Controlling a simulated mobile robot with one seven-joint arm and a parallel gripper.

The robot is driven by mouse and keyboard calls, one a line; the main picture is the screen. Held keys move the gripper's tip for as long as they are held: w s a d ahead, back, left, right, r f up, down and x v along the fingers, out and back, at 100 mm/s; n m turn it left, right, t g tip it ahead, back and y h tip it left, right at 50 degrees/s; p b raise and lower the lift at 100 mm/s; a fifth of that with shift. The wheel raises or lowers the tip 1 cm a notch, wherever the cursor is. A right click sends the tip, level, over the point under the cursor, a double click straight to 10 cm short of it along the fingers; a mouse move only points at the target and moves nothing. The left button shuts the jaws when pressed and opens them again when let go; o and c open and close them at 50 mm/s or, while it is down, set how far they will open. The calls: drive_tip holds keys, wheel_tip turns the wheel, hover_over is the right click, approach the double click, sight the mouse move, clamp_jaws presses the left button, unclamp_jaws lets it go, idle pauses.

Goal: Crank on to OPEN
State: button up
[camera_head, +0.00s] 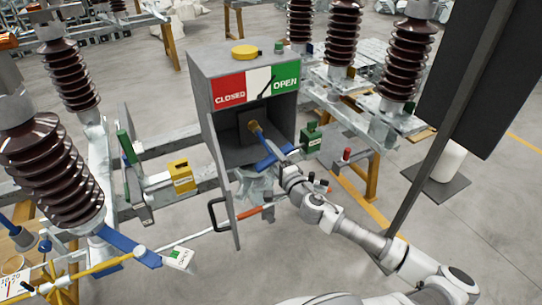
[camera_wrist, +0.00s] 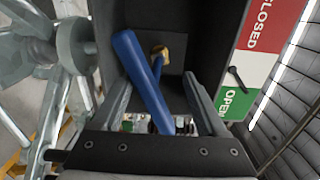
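The grey drive box (camera_head: 243,62) stands open at the front in the head view. Its panel has a red CLOSED field (camera_head: 229,91), a white middle and a green OPEN field (camera_head: 286,77). The black pointer (camera_head: 266,88) lies in the white part, leaning toward OPEN; it also shows in the wrist view (camera_wrist: 237,78). The blue crank (camera_head: 269,146) runs out from a brass hub (camera_wrist: 160,54) inside the box. In the wrist view its thick blue handle (camera_wrist: 140,70) lies between the fingers of my gripper (camera_wrist: 155,82), with gaps showing on both sides. The handle's lower end is partly hidden.
The box's open door (camera_head: 223,185) with a black handle hangs left of my arm. A yellow padlock-like block (camera_head: 180,175) and green block (camera_head: 311,138) flank the box. Brown insulators (camera_head: 405,65) and steel beams surround it. Bare floor lies at the lower right.

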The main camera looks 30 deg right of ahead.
drive_tip(key=o, duration=0.4)
drive_tip(key=shift+o, duration=0.2)
drive_tip(key=s+b, duration=0.1)
drive_tip(key=s, duration=1.6)
drive_tip(key=shift+s, duration=0.2)
drive_tip(key=shift+r, duration=0.1)
